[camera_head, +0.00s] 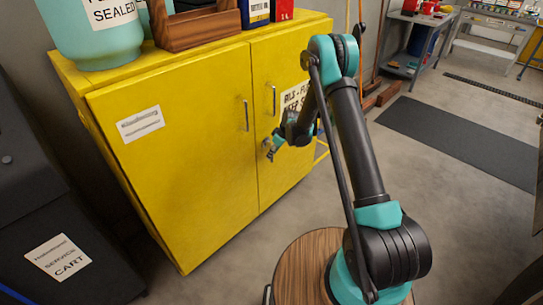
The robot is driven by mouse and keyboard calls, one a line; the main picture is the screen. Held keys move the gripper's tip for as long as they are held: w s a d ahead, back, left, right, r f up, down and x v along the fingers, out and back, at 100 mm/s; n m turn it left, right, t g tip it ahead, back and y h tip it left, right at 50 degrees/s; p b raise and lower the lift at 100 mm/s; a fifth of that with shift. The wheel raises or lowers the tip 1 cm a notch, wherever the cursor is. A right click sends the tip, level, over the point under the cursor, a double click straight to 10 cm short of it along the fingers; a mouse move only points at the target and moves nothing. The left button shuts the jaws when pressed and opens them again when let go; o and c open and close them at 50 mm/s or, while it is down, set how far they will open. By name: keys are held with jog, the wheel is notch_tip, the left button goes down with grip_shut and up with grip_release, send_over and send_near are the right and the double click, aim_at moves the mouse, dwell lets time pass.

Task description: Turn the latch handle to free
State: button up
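A yellow two-door cabinet (190,135) stands left of centre. Two upright metal bar pulls sit either side of its door seam, a left pull (246,115) and a right pull (273,100). A small metallic latch handle (267,144) seems to sit on the right door below the right pull, partly hidden by my arm's end. My gripper (271,153) is right at that spot, low on the right door. It is too small to tell whether it touches or grips the latch, or whether its fingers are open.
A teal sealed drum (95,35), a wooden crate (195,28) and cans stand on the cabinet top. A dark service cart (60,220) stands at the left. Open floor (455,200) and a dark mat (460,140) lie to the right, with workbenches behind.

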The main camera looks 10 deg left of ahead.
jog(key=shift+x, duration=1)
jog(key=shift+c, duration=0.6)
grip_shut()
